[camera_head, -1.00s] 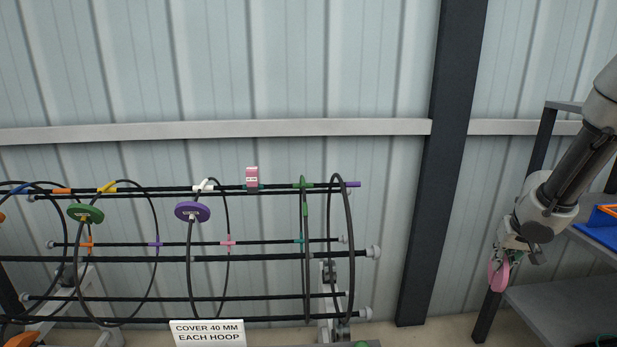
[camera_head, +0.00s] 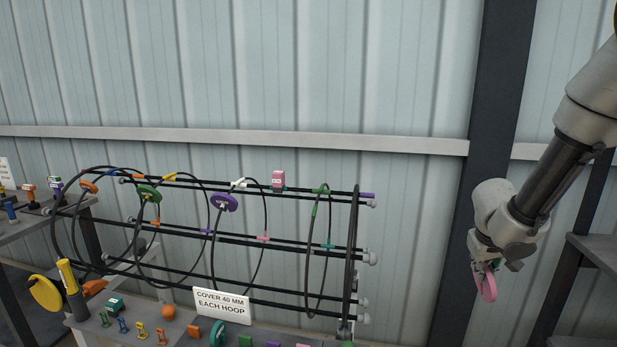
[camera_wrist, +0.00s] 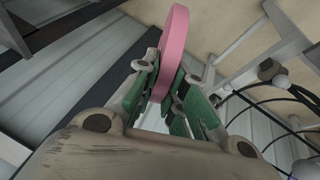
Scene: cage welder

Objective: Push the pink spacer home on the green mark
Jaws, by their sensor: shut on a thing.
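My gripper (camera_head: 484,268) is at the right, apart from the wire cage (camera_head: 285,251), and shut on the pink spacer (camera_head: 488,288). In the wrist view, the spacer (camera_wrist: 174,45) is a flat pink disc between the green finger pads of my gripper (camera_wrist: 166,85). The cage's right-hand hoop carries a green clip (camera_head: 320,189) at its top and a green band (camera_head: 314,211) lower down. I cannot tell which of these is the green mark. Whether the spacer has a slot is not clear.
A purple disc (camera_head: 224,202), a green disc (camera_head: 149,193) and an orange disc (camera_head: 89,187) sit on other hoops. A pink block (camera_head: 279,179) rests on the top rods. A sign (camera_head: 222,303) and small parts stand in front. A dark post (camera_head: 497,120) rises behind my arm.

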